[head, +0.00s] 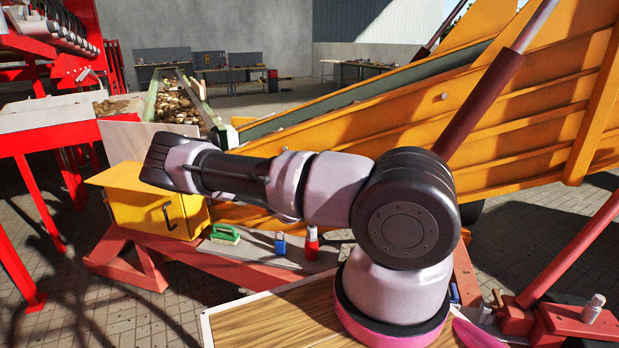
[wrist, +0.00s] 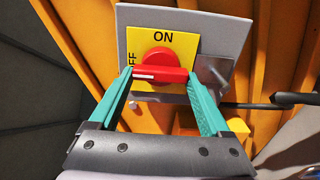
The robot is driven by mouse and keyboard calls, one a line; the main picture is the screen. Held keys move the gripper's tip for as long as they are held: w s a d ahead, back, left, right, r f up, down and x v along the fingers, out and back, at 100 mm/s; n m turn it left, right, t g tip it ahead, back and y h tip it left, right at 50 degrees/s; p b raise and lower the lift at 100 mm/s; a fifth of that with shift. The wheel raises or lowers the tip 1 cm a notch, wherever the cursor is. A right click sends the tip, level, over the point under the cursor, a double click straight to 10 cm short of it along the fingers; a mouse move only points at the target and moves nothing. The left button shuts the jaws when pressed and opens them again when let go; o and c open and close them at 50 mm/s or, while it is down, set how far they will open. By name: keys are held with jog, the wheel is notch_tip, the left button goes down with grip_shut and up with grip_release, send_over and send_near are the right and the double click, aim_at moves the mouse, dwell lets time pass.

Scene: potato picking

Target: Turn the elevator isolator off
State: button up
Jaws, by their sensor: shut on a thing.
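The elevator isolator (wrist: 158,62) shows in the wrist view as a red rotary knob with a bar handle on a yellow plate (wrist: 178,42). The plate reads "ON" at the top and "OFF" at the left, and sits on a grey panel (wrist: 222,32). The red handle lies roughly level, with a white mark near its left end. My gripper (wrist: 160,75) has its teal fingers closed on the handle, one at each end. In the head view my arm reaches left, and the isolator and the fingertips are not visible.
A metal tab (wrist: 214,72) and a dark rod (wrist: 275,103) are right of the plate. The orange elevator (head: 400,120) slants across the head view. A yellow cabinet (head: 130,195), green brush (head: 224,234), blue padlock (head: 280,244) and red-capped bottle (head: 312,244) are on a low bench.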

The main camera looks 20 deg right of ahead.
jog(key=shift+s+f, duration=0.1)
dwell(0.3)
jog(key=o, duration=1.2)
jog(key=v, duration=1)
jog(key=shift+s+a, duration=0.2)
jog(key=shift+s, duration=0.15)
